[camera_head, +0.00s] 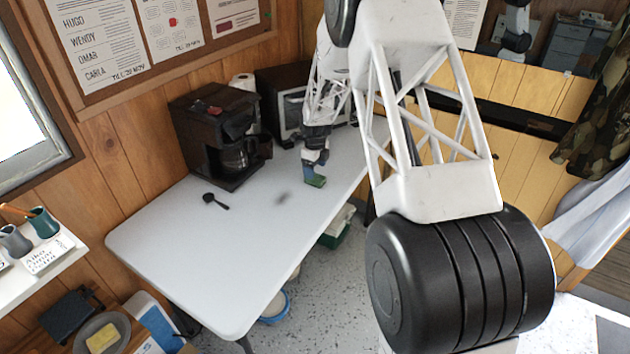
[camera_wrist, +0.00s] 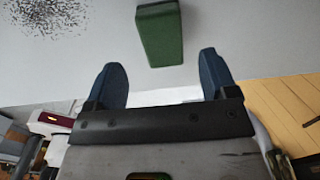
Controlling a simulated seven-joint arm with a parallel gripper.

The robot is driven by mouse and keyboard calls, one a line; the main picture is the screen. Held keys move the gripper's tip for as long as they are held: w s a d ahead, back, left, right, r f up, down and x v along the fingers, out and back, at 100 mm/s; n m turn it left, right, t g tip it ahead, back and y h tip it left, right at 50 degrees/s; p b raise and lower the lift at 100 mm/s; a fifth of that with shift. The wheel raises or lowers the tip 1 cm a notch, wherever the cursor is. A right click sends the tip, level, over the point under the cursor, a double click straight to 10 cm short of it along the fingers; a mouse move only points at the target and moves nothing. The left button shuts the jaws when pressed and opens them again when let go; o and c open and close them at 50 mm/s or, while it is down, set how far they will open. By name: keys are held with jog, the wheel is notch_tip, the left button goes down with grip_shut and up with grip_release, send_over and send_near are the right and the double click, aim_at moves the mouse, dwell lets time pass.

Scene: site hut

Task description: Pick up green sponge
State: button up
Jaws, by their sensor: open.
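The green sponge (camera_head: 316,181) is a small block on the white table, near its right-hand long edge. In the wrist view the sponge (camera_wrist: 160,34) lies just beyond my fingertips, lined up with the gap between them. My gripper (camera_head: 314,167) reaches down right at the sponge in the head view and hides part of it. In the wrist view my gripper (camera_wrist: 162,64) has its two blue fingers spread apart, with nothing held. I cannot tell whether a finger touches the sponge.
A black coffee maker (camera_head: 213,135) stands at the table's back, with a microwave (camera_head: 285,100) beside it. A black spoon (camera_head: 215,200) and a dark smudge (camera_head: 282,197) show on the white table (camera_head: 200,270). The table's front part is clear.

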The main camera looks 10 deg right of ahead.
dwell(0.3)
jog(key=shift+w+f, duration=0.15)
jog(key=shift+f, duration=2.45)
jog(key=c, duration=1.1)
jog(key=shift+o, duration=0.2)
jog(key=shift+r, duration=0.15)
jog(key=shift+r, duration=0.5)
jog(key=shift+s+r, duration=0.15)
jog(key=shift+r, duration=0.45)
jog(key=shift+s+r, duration=0.15)
jog(key=shift+r, duration=0.45)
jog(key=s, duration=0.5)
jog(key=s+r, duration=0.1)
jog(key=s, duration=0.4)
jog(key=s+a, duration=0.1)
jog(key=s, duration=0.4)
jog(key=shift+s+r, duration=0.15)
jog(key=shift+s, duration=0.05)
